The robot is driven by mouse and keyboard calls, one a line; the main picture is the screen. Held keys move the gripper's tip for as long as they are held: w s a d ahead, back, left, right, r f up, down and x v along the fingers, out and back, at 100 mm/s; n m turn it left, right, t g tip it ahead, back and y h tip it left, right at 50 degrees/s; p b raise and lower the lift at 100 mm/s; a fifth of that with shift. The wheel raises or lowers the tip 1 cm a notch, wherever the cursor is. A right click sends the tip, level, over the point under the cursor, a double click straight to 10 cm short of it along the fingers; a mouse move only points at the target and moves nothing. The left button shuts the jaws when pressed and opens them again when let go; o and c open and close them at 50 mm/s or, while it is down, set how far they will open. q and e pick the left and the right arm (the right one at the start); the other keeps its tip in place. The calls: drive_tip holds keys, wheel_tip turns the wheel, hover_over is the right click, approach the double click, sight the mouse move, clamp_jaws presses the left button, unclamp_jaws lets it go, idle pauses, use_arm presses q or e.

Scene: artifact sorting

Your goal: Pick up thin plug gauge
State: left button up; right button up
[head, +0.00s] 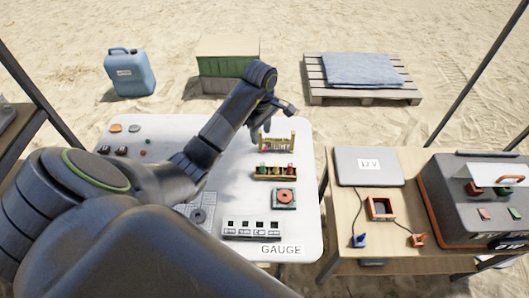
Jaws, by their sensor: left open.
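My left arm reaches in from the lower left across the white table (230,270). Its gripper (272,120) is open above the far right part of the table, just over a small yellowish rack (280,145) with thin upright pieces. The gripper partly covers the rack's left side. I cannot tell which piece is the thin plug gauge, nor whether a finger touches anything. A pale block with several dark openings (252,228) sits near the table's front, by a GAUGE label (281,249). My right gripper is not in view.
A second rack with red and green pieces (275,172) and a green square with a red ring (284,198) stand close in front. Small discs (116,128) lie at the far left. A wooden table (340,200) with a grey case (367,166) stands right, across a gap.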

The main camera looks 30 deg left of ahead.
sight(263, 164)
use_arm(q)
wheel_tip(263, 164, down, 12)
drive_tip(key=b, duration=1.1)
drive_tip(key=shift+b, duration=0.3)
drive_tip(key=shift+d+f, duration=0.1)
drive_tip(key=shift+f, duration=0.3)
drive_tip(key=shift+d+f, duration=0.1)
drive_tip(key=shift+f, duration=2.05)
drive_tip(key=shift+w, duration=0.1)
clamp_jaws()
